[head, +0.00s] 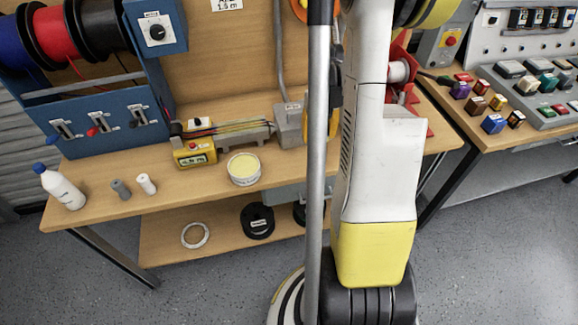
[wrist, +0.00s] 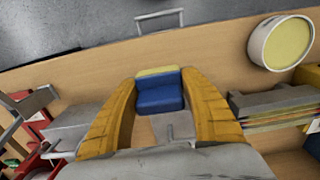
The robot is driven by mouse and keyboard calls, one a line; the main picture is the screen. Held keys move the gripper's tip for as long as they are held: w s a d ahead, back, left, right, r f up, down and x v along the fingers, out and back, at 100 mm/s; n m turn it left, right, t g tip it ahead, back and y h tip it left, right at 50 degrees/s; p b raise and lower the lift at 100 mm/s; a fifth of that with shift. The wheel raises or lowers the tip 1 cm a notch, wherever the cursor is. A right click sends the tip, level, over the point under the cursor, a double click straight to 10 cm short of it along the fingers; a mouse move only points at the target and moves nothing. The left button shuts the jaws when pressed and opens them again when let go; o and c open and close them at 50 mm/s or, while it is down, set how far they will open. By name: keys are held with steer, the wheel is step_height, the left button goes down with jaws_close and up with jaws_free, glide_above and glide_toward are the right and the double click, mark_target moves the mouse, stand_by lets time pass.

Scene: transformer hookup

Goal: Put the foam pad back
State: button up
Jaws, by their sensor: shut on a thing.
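A small block, blue with a yellow top layer, which looks like the foam pad (wrist: 160,98), is between the two yellow fingers of my gripper (wrist: 160,78) in the wrist view. The fingers are shut on it, one on each side. Bare wooden bench top shows beyond and below it; I cannot tell whether the pad touches the bench. In the head view the pad is not visible and my gripper is mostly hidden behind the pole and my arm.
A round tub with a pale yellow top (head: 244,169) stands on the wooden bench (head: 110,165). Beside it are a yellow device (head: 194,151), a grey conduit box (head: 290,124), a white bottle (head: 59,187) and two small cylinders. A second bench with coloured blocks (head: 493,123) is at right.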

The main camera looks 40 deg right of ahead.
steer(key=b, duration=0.3)
glide_above(289, 168)
step_height(289, 168, down, 6)
steer(key=shift+r, duration=0.15)
steer(key=shift+f+b, duration=0.75)
steer(key=shift+f, duration=1.2)
steer(key=shift+f, duration=0.2)
steer(key=o, duration=1.2)
steer(key=shift+r, duration=0.1)
